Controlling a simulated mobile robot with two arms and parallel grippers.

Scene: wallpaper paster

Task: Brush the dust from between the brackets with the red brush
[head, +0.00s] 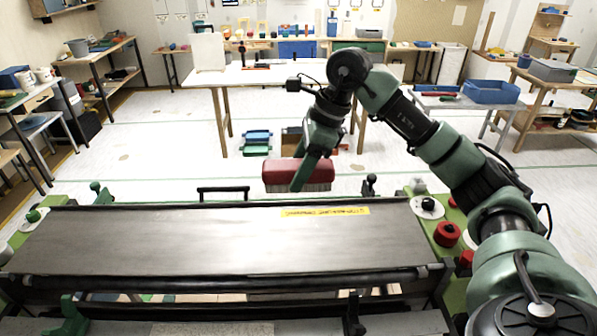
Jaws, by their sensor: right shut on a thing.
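The red brush (276,172) is a red block with pale bristles along its underside. My right gripper (308,178) is shut on it and holds it tilted little, beyond the far edge of the paster's grey metal bed (140,240). Small upright brackets stand along the far edge, a green one (101,194) at the left and a dark one (370,186) to the right of the brush. No dust can be made out at this size. My left gripper is not in view.
A yellow label (325,211) lies on the bed near its far edge. A black handle (223,191) stands at that edge. Red knobs (447,235) sit on the green right side.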

